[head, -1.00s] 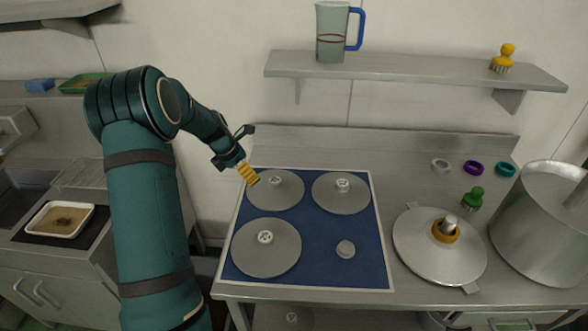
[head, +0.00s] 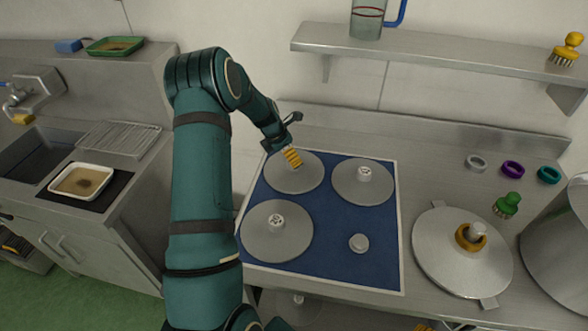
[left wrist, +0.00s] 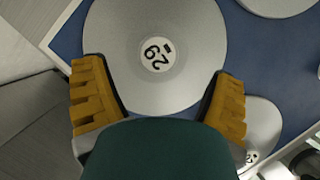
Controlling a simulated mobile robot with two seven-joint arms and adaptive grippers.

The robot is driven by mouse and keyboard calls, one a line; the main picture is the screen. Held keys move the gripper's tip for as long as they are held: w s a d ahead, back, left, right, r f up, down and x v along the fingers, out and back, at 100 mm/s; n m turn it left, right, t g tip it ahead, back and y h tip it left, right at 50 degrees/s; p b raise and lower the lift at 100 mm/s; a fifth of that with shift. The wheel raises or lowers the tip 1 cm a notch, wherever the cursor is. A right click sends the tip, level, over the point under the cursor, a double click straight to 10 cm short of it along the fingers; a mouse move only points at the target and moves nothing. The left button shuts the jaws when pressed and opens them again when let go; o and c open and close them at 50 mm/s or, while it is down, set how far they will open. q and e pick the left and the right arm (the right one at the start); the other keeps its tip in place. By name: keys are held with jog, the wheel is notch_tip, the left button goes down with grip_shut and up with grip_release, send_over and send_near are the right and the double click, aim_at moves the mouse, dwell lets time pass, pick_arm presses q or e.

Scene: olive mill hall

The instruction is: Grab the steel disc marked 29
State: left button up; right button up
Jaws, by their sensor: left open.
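A flat grey steel disc (head: 290,184) lies at the back left of a blue mat (head: 330,226). In the left wrist view the same disc (left wrist: 190,75) has a round white label in its middle; the marking, turned sideways with a bar beside it, reads as 29. My left gripper (head: 293,158) is above this disc and hides its middle in the head view. In the left wrist view its yellow fingers (left wrist: 158,100) are wide apart, either side of the disc's near part, with nothing between them gripped. My right gripper is out of view.
Two similar discs lie on the mat, at back right (head: 350,188) and front left (head: 262,243), with a small grey round piece (head: 358,243). Right of the mat are a large lid (head: 440,250), a green brush (head: 508,204) and a pot (head: 560,250). A shelf (head: 450,57) hangs above.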

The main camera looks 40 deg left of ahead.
pick_arm(q)
jog(key=x, duration=0.5)
jog(key=shift+a+f, duration=0.1)
